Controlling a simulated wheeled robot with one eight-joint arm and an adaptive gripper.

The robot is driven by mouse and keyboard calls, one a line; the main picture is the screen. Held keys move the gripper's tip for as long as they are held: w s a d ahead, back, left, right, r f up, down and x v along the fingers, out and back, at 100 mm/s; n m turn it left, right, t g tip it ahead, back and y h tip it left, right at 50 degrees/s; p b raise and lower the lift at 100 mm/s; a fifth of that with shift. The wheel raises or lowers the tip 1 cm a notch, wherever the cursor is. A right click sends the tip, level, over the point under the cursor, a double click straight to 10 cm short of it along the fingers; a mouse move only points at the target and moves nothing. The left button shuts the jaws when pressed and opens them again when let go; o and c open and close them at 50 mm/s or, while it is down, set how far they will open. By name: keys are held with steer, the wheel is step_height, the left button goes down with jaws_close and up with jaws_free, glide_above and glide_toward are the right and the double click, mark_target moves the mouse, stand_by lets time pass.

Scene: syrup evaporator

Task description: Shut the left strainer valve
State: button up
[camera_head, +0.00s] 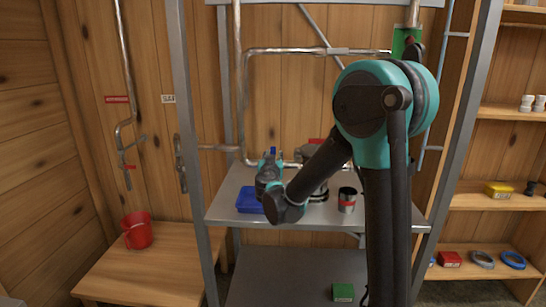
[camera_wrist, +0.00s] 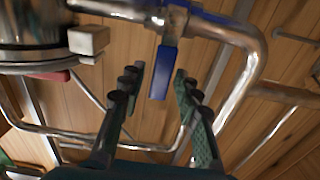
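A valve with a blue lever handle (camera_wrist: 163,72) sits on a metal pipe (camera_wrist: 228,32) in the wrist view. The handle points across the pipe. I cannot tell for certain that this is the left strainer valve. My gripper (camera_wrist: 160,72) is open, with one finger on each side of the handle; a gap shows on both sides and nothing is gripped. A metal canister-like body (camera_wrist: 30,22) is at the upper left. In the head view my gripper (camera_head: 272,157) is over the shelf's left part, with a small blue piece (camera_head: 273,150) at its tips. My arm hides part of the pipework.
A metal rack post (camera_head: 188,130) stands left of my gripper. A blue tray (camera_head: 248,200) and a dark can with a red band (camera_head: 347,200) stand on the rack shelf (camera_head: 225,207). A red bucket (camera_head: 138,230) stands on the wooden bench at left.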

stand_by(0.3)
steer(key=s, duration=1.2)
steer(key=shift+a, duration=0.25)
steer(key=s+d+f+m+g+h, duration=0.1)
steer(key=s+d+f+g, duration=0.2)
steer(key=d+f, duration=0.35)
steer(key=s+d+f+g+h, duration=0.2)
steer(key=s+d+f+g, duration=0.15)
steer(key=d, duration=0.55)
steer(key=s+d+f+m+g+h, duration=0.1)
steer(key=s+d+f+g, duration=0.3)
steer(key=d, duration=0.4)
steer(key=s+f+n+g+y, duration=0.1)
steer(key=s+f, duration=0.2)
steer(key=s, duration=0.1)
steer(key=s+f+g+y, duration=0.1)
steer(key=s+f+y, duration=0.1)
steer(key=s, duration=0.3)
steer(key=s+f+n+g+y, duration=0.1)
steer(key=s+f, duration=0.3)
steer(key=s, duration=0.1)
steer(key=shift+s+a+f+n+y, duration=0.1)
steer(key=shift+a+f+n+y, duration=0.1)
steer(key=shift+n+y, duration=0.1)
